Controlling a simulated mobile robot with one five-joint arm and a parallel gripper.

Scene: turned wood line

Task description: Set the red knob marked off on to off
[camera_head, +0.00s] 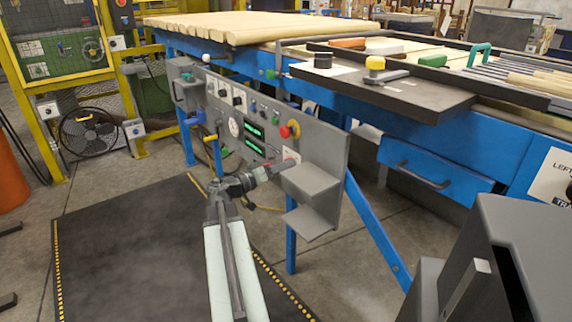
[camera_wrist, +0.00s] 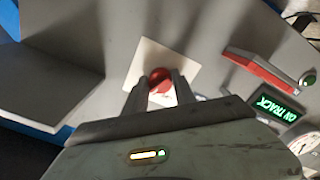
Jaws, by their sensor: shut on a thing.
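The red knob (camera_wrist: 161,79) sits on a pale square plate (camera_wrist: 143,57) on the grey control panel (camera_head: 325,150). In the wrist view my gripper (camera_wrist: 160,92) has its two fingers on either side of the knob, shut on it. The fingers cover part of the knob and plate, and I cannot read the off and on marks. In the head view my gripper (camera_head: 285,166) reaches the panel's lower right part, and the knob is mostly hidden there.
Beside the knob is a red-handled lever (camera_wrist: 262,74) and a green lit display (camera_wrist: 272,106). A grey shelf (camera_head: 311,181) juts from the panel close to my gripper. A red and yellow emergency button (camera_head: 289,130) sits above. The dark floor mat (camera_head: 120,250) is clear.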

